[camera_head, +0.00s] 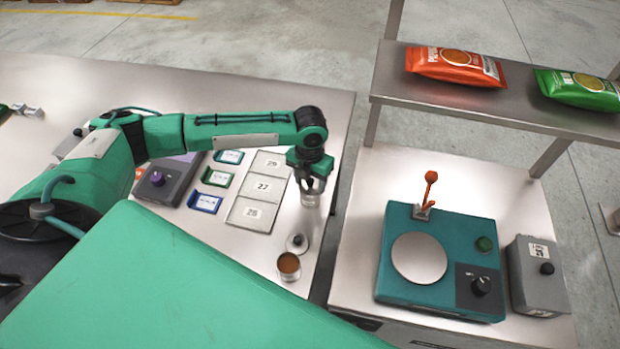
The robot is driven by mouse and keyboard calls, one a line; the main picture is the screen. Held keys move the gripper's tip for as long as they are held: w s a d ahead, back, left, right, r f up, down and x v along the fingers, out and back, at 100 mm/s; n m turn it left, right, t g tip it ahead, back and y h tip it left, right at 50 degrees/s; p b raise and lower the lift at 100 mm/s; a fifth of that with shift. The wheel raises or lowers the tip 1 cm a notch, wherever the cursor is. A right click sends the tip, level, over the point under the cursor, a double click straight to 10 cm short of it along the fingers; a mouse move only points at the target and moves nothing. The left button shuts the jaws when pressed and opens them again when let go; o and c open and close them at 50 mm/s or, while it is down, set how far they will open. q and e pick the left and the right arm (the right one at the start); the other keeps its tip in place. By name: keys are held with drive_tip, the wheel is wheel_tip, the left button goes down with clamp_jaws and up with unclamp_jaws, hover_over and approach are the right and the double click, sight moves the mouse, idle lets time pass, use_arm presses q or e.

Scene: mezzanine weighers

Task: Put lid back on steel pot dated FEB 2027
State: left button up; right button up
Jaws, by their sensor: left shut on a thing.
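My left gripper (309,181) points down near the right edge of the left table, shut on a small steel pot (311,200). I cannot tell whether this pot touches the table, and its top is hidden by the fingers. An open steel pot (289,274) with brown contents stands nearer to me on the same table. A round steel lid (297,243) with a dark knob lies just behind the open pot, apart from the gripper. No date can be read on either pot. My right gripper is out of view.
A grey panel (243,212) with numbered squares, coloured label holders (217,179) and a grey device (174,174) lie left of the gripper. Across a gap, the right table (353,289) bears a teal weigher (391,284) and a grey box (536,286). A shelf (520,109) holds packets.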

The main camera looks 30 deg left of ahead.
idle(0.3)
use_arm(q)
drive_tip(key=o, duration=1.5)
drive_tip(key=shift+r, duration=0.1)
drive_tip(key=shift+r+p, duration=3.45)
drive_tip(key=shift+p, duration=0.2)
clamp_jaws()
